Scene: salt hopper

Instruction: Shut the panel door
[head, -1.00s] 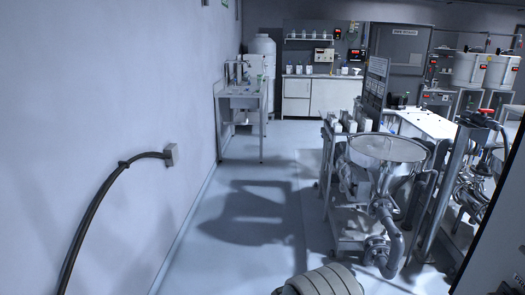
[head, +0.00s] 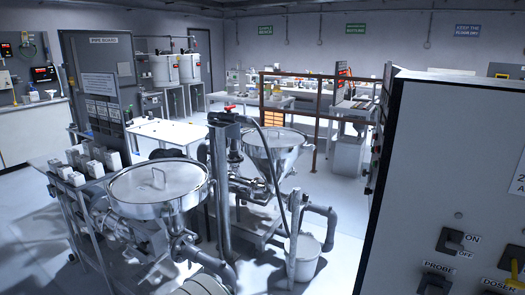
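A tall grey panel (head: 425,170) fills the right side of the head view, close to me. Its front carries dark switches, one marked ON and OFF (head: 450,241), with PROBE and DOSER labels below it. The left edge of the panel is dark, with small fittings along it. The right part of the panel runs out of the picture. I cannot tell the door from the rest of the panel, nor how far open it stands. My gripper is not in view.
Two steel hoppers, a near one (head: 158,188) and a farther one (head: 275,145), stand left of the panel with pipes and an upright post (head: 221,190). A white bucket (head: 303,258) stands on the floor between them and the panel. Pale floor (head: 335,265) shows there.

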